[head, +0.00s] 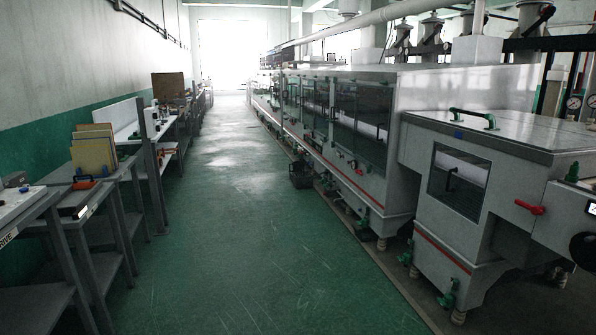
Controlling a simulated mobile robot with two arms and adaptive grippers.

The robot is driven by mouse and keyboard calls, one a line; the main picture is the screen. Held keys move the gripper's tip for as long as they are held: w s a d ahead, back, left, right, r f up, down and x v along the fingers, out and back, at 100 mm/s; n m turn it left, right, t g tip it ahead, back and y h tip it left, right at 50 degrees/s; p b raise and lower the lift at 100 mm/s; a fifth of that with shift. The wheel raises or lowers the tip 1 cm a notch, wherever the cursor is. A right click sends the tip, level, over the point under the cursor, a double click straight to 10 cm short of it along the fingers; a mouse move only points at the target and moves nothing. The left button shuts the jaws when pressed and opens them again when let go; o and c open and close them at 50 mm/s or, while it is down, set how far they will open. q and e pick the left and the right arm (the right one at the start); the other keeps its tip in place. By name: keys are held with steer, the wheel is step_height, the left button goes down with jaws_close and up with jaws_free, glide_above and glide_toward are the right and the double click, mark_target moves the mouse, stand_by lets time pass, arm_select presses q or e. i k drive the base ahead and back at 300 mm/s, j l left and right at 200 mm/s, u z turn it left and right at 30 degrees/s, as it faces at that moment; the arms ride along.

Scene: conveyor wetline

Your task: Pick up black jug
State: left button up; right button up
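A dark, black container (300,175) stands on the green floor in the middle distance, close beside the machine line. It is small in the head view, and I cannot tell whether it is the black jug. I see no other clear jug shape. Neither of my grippers is in view.
A long grey wetline machine (365,170) with windows and green valves runs along the right. Grey metal tables (110,195) with boards and tools line the left wall. The green floor aisle (220,210) between them is clear and leads to a bright far end.

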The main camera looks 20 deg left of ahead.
mark_target(297, 166)
steer(key=i+j+u, duration=0.3)
steer(key=i, duration=0.25)
steer(key=i+j+u, duration=0.15)
steer(key=i+u, duration=0.15)
steer(key=i, duration=0.25)
steer(key=i+u, duration=0.25)
steer(key=i, duration=7.25)
steer(key=j, duration=0.15)
